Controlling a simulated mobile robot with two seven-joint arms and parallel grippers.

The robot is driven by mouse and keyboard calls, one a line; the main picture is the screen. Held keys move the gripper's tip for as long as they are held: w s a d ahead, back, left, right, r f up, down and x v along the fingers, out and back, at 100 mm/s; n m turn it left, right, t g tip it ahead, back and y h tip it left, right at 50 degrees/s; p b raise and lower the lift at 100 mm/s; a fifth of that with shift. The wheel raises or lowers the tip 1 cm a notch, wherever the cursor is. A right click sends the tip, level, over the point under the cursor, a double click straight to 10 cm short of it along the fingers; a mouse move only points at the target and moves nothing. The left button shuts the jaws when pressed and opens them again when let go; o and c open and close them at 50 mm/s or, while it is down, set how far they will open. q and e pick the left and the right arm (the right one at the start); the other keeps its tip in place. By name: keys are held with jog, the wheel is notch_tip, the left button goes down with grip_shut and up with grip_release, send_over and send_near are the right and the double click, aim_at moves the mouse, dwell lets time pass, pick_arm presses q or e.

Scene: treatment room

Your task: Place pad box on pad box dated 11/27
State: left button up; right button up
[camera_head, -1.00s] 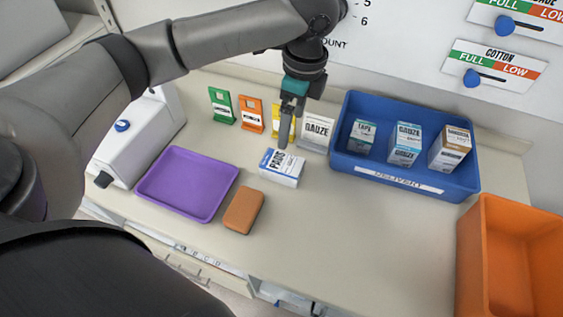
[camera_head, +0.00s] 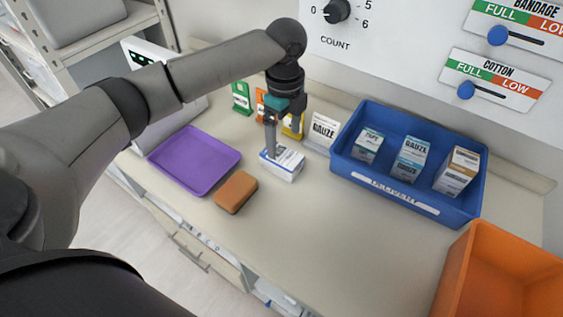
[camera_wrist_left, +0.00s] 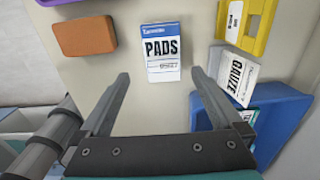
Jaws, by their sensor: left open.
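One pad box (camera_head: 284,166), white with a blue band, lies on the counter in front of the gauze box. In the left wrist view the same pad box (camera_wrist_left: 162,60) shows its PADS label; its small printed date is too small to read. My left gripper (camera_head: 280,146) points down over this box, with one finger in front of its left part in the head view. In the left wrist view the open fingers (camera_wrist_left: 160,75) sit to either side near the box's lower edge, with nothing held. I see no second pad box. My right gripper is not in view.
A purple tray (camera_head: 194,161) and brown sponge-like block (camera_head: 236,192) lie left of the box. A gauze box (camera_head: 322,131) and coloured holders stand behind. A blue delivery bin (camera_head: 398,190) with several boxes is right; an orange bin (camera_head: 492,268) is nearer. The front middle counter is clear.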

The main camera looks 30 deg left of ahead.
aim_at(284, 155)
pick_arm(q)
notch_tip(284, 155, down, 3)
jog(key=shift+f, duration=0.15)
jog(key=f, duration=0.1)
jog(key=f+b, duration=0.1)
jog(key=f, duration=0.2)
jog(key=shift+w+f, duration=0.25)
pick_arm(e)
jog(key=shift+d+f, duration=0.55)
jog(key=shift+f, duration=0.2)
pick_arm(q)
jog(key=c, duration=1.5)
jog(key=shift+r+p, duration=1.4)
jog(key=shift+r, duration=8.6)
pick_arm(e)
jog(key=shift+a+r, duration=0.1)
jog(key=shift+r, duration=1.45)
